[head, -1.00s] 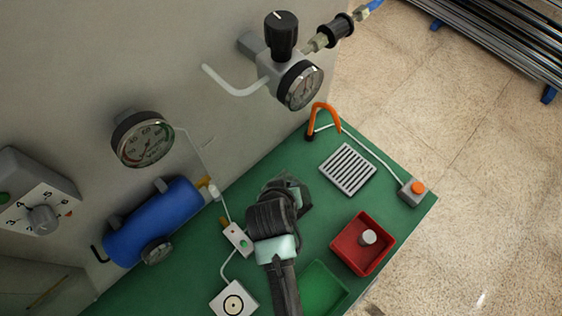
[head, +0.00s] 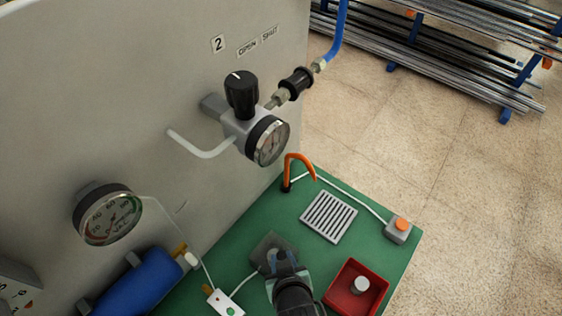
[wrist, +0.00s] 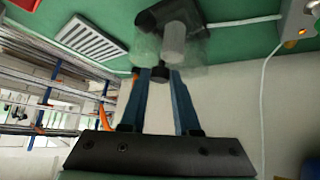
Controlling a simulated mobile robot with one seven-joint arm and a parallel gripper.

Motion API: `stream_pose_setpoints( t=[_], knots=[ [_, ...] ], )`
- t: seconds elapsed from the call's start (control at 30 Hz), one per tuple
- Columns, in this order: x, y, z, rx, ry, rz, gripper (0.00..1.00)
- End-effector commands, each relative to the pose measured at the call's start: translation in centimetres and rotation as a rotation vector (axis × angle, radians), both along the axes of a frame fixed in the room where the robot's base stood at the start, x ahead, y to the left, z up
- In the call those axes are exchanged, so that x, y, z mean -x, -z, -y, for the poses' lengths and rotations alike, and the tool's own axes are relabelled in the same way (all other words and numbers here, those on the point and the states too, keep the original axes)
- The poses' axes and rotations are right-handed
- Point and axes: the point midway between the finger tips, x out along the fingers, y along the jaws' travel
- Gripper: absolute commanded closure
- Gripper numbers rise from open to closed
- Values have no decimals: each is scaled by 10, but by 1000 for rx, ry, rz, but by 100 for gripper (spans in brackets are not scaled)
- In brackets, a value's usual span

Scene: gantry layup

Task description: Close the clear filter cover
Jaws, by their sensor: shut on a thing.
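The clear filter cover (wrist: 148,48) shows in the wrist view as a see-through box beside and partly around a grey filter cylinder (wrist: 174,40). The cylinder stands on a dark square base (wrist: 168,10). In the head view the base (head: 268,246) lies on the green bench, partly behind my gripper (head: 281,266). In the wrist view my gripper (wrist: 165,73) is shut on the cover at its small dark knob (wrist: 157,73). I cannot tell the cover's exact angle to the base.
A slotted grey plate (head: 329,217), an orange hook (head: 301,168), a button box (head: 398,230) and a red tray (head: 346,301) are nearby on the green bench (head: 308,257). A white switch box (head: 223,303) with a cable is left of my gripper. The regulator (head: 250,132) projects from the wall.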

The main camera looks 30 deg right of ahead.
Motion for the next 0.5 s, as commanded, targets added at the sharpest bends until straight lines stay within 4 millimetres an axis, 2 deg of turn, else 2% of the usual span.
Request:
stream_pose_setpoints(
  t=[0.03, 0.13, 0.17, 0.3, 0.5],
  knots=[
    [7, 6, 3, 3, 7, -24, 100],
    [7, 7, 3, 3, 7, -25, 100],
    [8, 7, 3, 3, 7, -25, 66],
    [6, 6, 3, 3, 6, -22, 41],
    [4, 4, 2, 1, 3, -14, 41]
  ],
)
